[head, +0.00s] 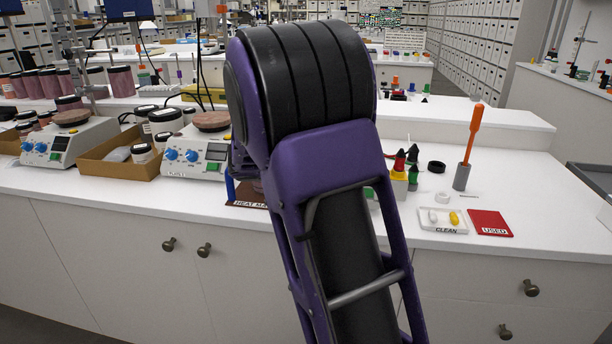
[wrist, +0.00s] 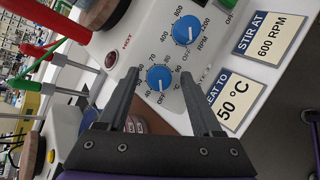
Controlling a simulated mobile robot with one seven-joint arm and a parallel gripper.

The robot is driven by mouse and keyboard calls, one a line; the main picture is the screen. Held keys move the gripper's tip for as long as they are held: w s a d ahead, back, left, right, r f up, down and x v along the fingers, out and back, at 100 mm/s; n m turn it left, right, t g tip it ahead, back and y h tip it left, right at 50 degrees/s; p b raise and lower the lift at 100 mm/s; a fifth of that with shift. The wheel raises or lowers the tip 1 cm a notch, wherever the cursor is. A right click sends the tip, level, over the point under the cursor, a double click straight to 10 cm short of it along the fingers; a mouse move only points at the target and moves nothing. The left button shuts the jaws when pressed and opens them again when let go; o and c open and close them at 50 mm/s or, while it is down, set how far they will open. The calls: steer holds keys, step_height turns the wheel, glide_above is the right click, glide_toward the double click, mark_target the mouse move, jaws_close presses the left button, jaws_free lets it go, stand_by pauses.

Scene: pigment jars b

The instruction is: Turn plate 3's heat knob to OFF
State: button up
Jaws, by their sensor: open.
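In the wrist view a white hot plate (wrist: 145,45) shows two blue knobs on its front panel. The heat knob (wrist: 160,78), with a scale of tens and an OFF mark, lies between the fingertips of my gripper (wrist: 160,73). The gripper is open, one finger on each side of this knob; I cannot tell whether either touches it. A pale pointer line shows on the knob, but its exact setting is hard to read. The RPM knob (wrist: 187,30) is just beyond. No plate number is readable. In the head view my arm hides the gripper and this plate.
Cards reading STIR AT 600 RPM (wrist: 268,36) and 50 °C (wrist: 232,98) lie beside the plate. In the head view two other hot plates (head: 60,143) (head: 196,155) and a cardboard tray (head: 118,164) stand left. A red USED mat (head: 490,223) lies right.

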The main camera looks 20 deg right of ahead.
steer(key=p+v, duration=0.2)
steer(key=v, duration=1.5)
steer(key=shift+s+a+r, duration=0.1)
steer(key=shift+s+r, duration=0.05)
